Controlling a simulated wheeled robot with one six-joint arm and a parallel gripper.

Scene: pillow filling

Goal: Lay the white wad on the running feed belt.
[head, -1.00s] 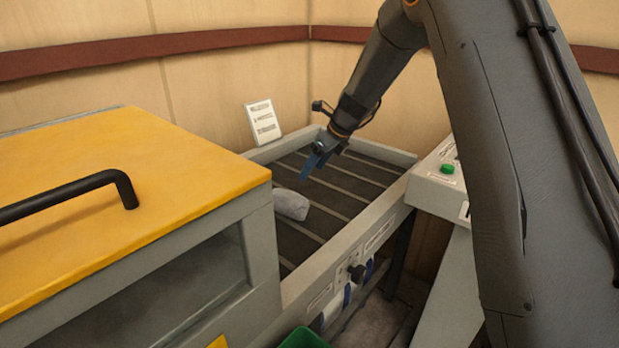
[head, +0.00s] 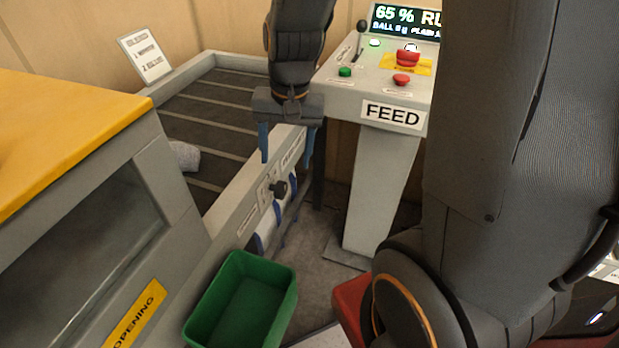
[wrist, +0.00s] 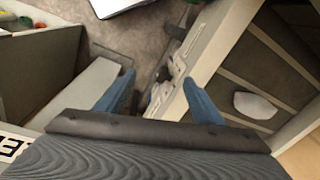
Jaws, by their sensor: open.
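The wad (head: 185,156), a pale grey-white lump, lies on the dark slatted feed belt (head: 214,105), close to the yellow-topped machine, which hides part of it. In the wrist view the whole wad (wrist: 255,105) shows on the belt, off to the right of the fingers. My gripper (head: 286,162) points down with its two blue fingers apart and nothing between them. It is above the belt's near side rail, toward the feed console, clear of the wad.
The feed console (head: 393,115) with buttons and a lit screen stands right of the belt. A green bin (head: 240,300) stands on the floor in front. The yellow-topped machine (head: 60,130) stands at the left. A sign (head: 145,56) leans behind the belt.

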